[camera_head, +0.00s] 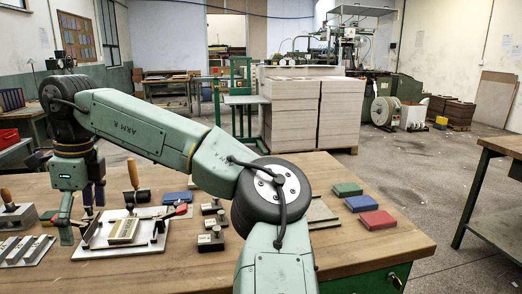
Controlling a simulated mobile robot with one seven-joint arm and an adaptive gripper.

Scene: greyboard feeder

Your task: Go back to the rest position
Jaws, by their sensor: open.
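My green jointed arm reaches from the bottom middle over the wooden workbench (370,262) to the left. My gripper (78,222) points down at the left side of the bench, its fingers apart with nothing visible between them. Its fingers are beside the left edge of a pale plate fixture (100,253) that carries a brass-coloured block (123,231). Whether a finger touches the fixture is hard to tell.
Wooden-handled tools (133,174), a blue block (177,198), a slotted grey plate (22,253) and small metal blocks (211,241) crowd the bench. Green, blue and red blocks (377,220) lie at right. Board stacks (320,112) stand behind; the floor at right (430,190) is open.

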